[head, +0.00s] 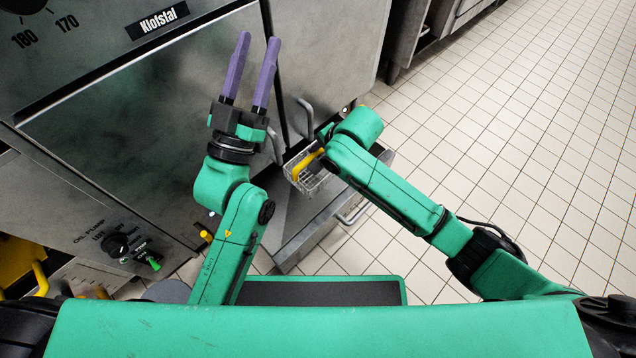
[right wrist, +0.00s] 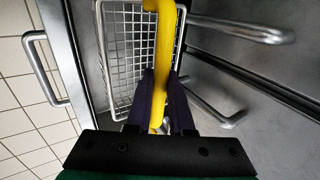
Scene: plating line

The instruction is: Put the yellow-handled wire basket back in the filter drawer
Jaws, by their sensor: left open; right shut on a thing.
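The wire basket (head: 311,178) is a small metal mesh basket with a yellow handle (head: 306,163). In the head view it is at the open filter drawer (head: 306,240), below the fryer front. In the right wrist view the basket (right wrist: 125,45) lies beyond my fingers, within the drawer outline; I cannot tell whether it touches the drawer floor. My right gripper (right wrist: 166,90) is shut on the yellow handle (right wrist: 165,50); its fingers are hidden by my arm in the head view. My left gripper (head: 251,72) is open and empty, in front of the fryer panel.
The drawer's front handle (head: 353,213) faces right. Fryer door handles (head: 306,116) stick out just behind the basket. An oil pump knob (head: 115,244) and green switch (head: 152,260) are at left. Tiled floor (head: 520,150) is clear at right.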

